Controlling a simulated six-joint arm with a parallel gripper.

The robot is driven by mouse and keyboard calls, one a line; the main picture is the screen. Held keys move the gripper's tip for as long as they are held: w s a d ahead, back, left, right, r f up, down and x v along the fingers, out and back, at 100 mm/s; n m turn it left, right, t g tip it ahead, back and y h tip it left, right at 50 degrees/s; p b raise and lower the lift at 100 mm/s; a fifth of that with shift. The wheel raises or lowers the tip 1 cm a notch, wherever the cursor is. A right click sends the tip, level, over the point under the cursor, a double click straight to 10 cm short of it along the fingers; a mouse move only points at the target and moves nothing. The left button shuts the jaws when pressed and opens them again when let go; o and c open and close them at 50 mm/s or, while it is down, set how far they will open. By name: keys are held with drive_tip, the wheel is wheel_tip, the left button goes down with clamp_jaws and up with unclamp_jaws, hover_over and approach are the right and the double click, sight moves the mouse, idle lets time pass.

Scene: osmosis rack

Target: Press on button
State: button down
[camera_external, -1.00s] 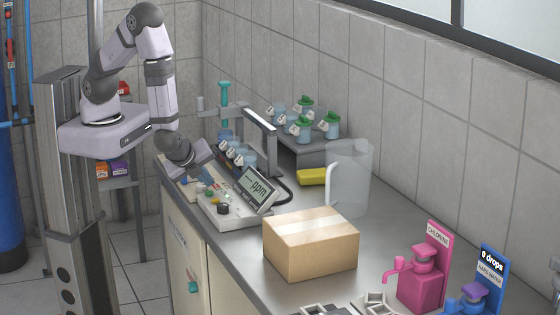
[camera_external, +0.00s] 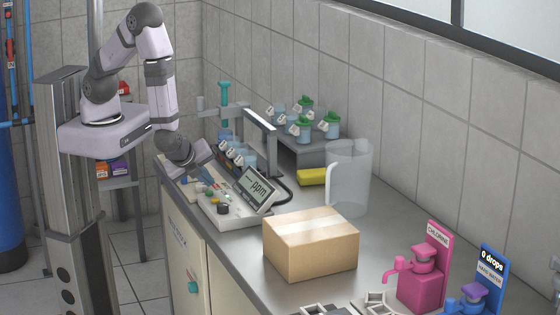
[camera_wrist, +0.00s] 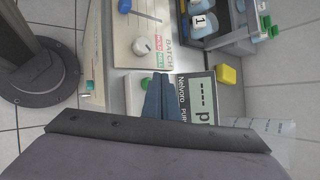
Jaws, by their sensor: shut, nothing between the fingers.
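A white meter (camera_external: 235,216) with a tilted grey display (camera_external: 258,187) stands near the front edge of the counter; its screen shows dashes in the wrist view (camera_wrist: 201,97). A green button (camera_wrist: 146,83) on the white meter face shows in the wrist view, just left of my fingertips and partly hidden by them. My gripper (camera_wrist: 163,78) is shut and empty, pointing down over the meter. Whether the fingertips touch the button or its surroundings I cannot tell. In the external view my gripper's fingers are small and hard to make out above the meter's buttons.
A rack of cups (camera_wrist: 215,22), a yellow block (camera_external: 312,177) and a clear jug (camera_external: 350,178) stand behind. A cardboard box (camera_external: 311,248) sits right of the meter, dispensers (camera_external: 421,280) farther right.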

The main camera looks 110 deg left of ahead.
drive_tip(key=shift+f+b, duration=0.8)
drive_tip(key=shift+b, duration=0.15)
idle(0.7)
drive_tip(key=shift+r, duration=0.1)
drive_tip(key=shift+r+p, duration=0.5)
drive_tip(key=shift+r, duration=0.25)
drive_tip(key=shift+r+p, duration=2.2)
drive_tip(key=shift+r, duration=0.8)
